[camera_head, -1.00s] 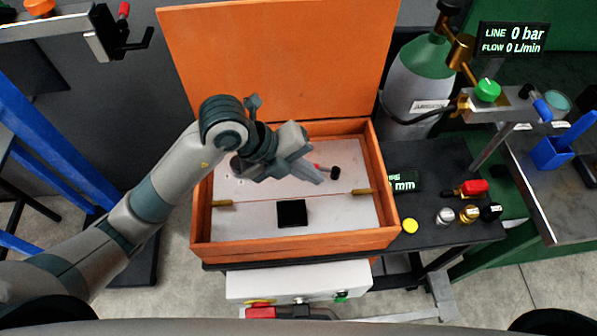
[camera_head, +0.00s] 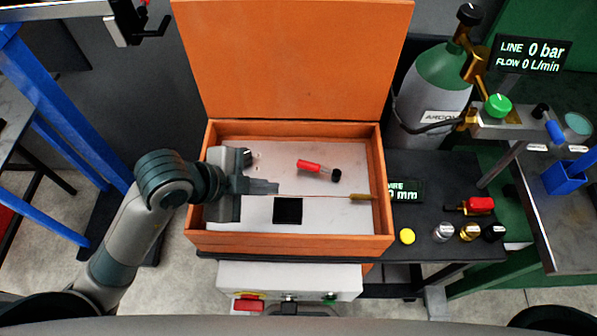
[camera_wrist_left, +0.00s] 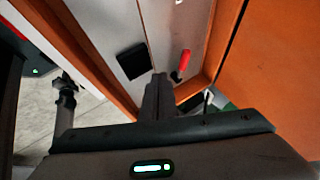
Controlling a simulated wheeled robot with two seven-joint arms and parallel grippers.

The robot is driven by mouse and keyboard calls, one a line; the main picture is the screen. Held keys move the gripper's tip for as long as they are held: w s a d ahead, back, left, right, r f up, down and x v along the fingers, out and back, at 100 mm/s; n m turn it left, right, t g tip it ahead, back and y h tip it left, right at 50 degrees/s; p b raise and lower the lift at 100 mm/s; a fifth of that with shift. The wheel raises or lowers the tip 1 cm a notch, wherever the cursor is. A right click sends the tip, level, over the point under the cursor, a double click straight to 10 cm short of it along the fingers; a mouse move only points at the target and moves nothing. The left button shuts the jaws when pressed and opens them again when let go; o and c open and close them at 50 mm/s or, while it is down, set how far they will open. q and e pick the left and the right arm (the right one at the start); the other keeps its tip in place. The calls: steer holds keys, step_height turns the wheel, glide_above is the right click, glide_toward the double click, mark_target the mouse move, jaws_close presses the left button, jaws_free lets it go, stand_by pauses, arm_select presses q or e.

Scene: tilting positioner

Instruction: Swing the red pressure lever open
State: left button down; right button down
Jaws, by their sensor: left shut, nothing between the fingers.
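The red pressure lever (camera_head: 310,166) lies over the pale floor of the open orange box, with a black end piece (camera_head: 335,175) at its right. It also shows in the left wrist view (camera_wrist_left: 184,60), just beyond the fingers and to their right. My left gripper (camera_head: 274,187) is inside the box, left of and nearer than the lever. Its fingers are shut and empty, with a visible gap to the lever. They also show in the left wrist view (camera_wrist_left: 157,92). The gripper hides the left part of the box floor. My right gripper is not in view.
A thin wire runs to a brass guide (camera_head: 362,197) at the right wall. A black square (camera_head: 288,210) is on the box floor. The orange lid (camera_head: 295,60) stands open behind. A gas bottle (camera_head: 440,75) and several knobs are at the right.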

mark_target(319, 170)
arm_select(q)
steer(key=shift+d+f, duration=0.1)
steer(key=shift+w+d+f+b, duration=0.2)
steer(key=shift+d+f+b, duration=0.1)
steer(key=shift+f+b, duration=0.2)
steer(key=p+x, duration=0.1)
steer(key=x, duration=0.6)
steer(key=shift+w+d+f, duration=0.1)
steer(key=shift+d+f, duration=0.05)
steer(key=shift+d, duration=0.1)
steer(key=w, duration=0.1)
steer(key=w+d+p, duration=0.1)
steer(key=w, duration=0.1)
steer(key=shift+w+d+p, duration=0.25)
steer(key=shift+w+p, duration=0.1)
steer(key=shift+w, duration=0.25)
steer(key=shift+w, duration=0.1)
steer(key=shift+w+m+g, duration=0.15)
steer(key=shift+m+g, duration=0.15)
steer(key=shift+m, duration=0.3)
